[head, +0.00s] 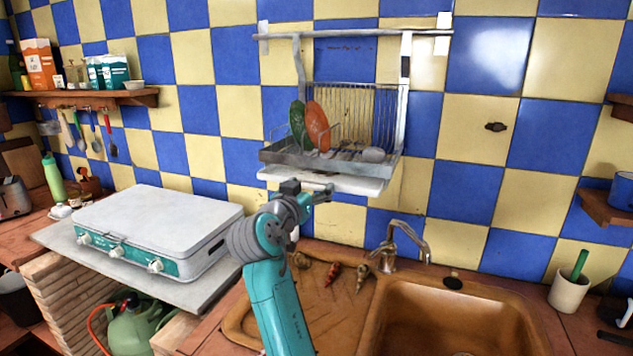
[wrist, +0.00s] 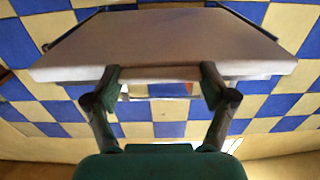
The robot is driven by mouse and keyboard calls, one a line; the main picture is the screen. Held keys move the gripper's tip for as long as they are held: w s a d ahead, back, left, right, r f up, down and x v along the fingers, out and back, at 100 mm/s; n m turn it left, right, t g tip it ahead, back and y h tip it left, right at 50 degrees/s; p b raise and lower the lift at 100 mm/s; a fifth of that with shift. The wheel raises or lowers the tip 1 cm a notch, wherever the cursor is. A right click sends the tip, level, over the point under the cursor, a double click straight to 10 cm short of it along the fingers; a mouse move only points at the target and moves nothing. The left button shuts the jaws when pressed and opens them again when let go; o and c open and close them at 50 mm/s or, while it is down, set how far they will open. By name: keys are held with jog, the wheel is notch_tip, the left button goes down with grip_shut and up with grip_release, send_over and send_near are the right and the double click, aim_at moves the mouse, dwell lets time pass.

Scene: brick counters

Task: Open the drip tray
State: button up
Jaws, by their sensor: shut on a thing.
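The drip tray (head: 348,182) is a pale, flat slab under the metal dish rack (head: 280,157) on the tiled wall. In the wrist view the drip tray (wrist: 165,40) fills the upper part, its front edge facing me. My gripper (head: 327,190) is at the tray's front edge, below the rack. In the wrist view my gripper (wrist: 160,77) has one finger on each side of a pale front lip of the tray and is shut on it. The tray's back part is hidden under the rack. How far the tray stands out is hard to tell.
A green plate (head: 298,122) and an orange plate (head: 317,126) stand in the rack. Below are a brown sink (head: 450,325) and a tap (head: 400,240). A white camping stove (head: 155,225) stands at left. The space before the tray is clear except for my arm.

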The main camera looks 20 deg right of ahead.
jog(key=v, duration=1.4)
jog(key=shift+s+a, duration=0.2)
jog(key=shift+s, duration=0.15)
jog(key=o, duration=1.5)
jog(key=shift+o, duration=0.2)
jog(key=v, duration=1.2)
